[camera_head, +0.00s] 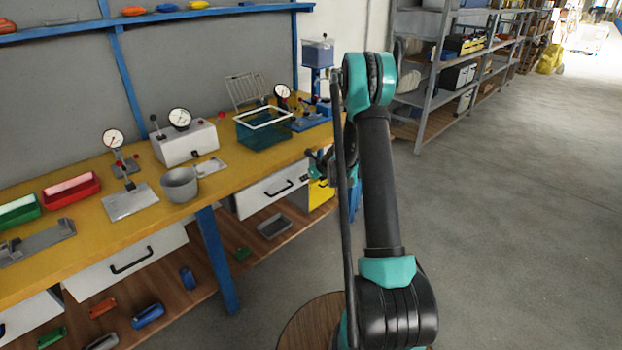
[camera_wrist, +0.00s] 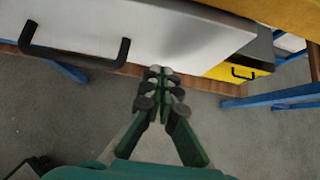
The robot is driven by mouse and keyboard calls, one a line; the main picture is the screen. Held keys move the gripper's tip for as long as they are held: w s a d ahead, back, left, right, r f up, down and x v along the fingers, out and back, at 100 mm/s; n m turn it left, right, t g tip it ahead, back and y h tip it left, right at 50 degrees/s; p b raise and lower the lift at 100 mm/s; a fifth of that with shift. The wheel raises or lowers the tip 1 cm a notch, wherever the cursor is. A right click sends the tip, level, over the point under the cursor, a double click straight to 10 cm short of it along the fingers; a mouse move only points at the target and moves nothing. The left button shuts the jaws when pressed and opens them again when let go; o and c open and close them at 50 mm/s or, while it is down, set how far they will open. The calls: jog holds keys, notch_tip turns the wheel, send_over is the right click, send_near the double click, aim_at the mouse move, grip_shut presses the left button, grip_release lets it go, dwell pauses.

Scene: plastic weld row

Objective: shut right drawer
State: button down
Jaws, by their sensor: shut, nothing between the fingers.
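The right drawer has a white front (camera_head: 262,197) with a black bar handle (camera_head: 279,189), under the right part of the yellow-topped bench. In the wrist view its white front (camera_wrist: 190,38) fills the upper middle and its black handle (camera_wrist: 75,58) is at the left. My gripper (camera_wrist: 160,76) is shut and empty, with its fingertips over the lower edge of the white front, right of the handle. I cannot tell if they touch it. In the head view my gripper (camera_head: 318,163) is partly hidden by my arm, at the drawer's right end. How far the drawer stands out is unclear.
A yellow drawer front (camera_head: 320,194) with a black handle is right of the white one; it also shows in the wrist view (camera_wrist: 240,71). A blue bench leg (camera_head: 216,262) stands left of the drawer. A lower wooden shelf (camera_head: 205,282) holds small parts. Grey floor (camera_head: 520,220) is clear at right.

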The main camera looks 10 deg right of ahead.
aim_at(296, 169)
jog(key=shift+w+a, duration=0.7)
jog(key=shift+w, duration=0.25)
jog(key=shift+w+a+r, duration=0.1)
jog(key=shift+w+a, duration=0.6)
jog(key=shift+w, duration=0.3)
jog(key=shift+w+a, duration=0.7)
jog(key=shift+w, duration=0.3)
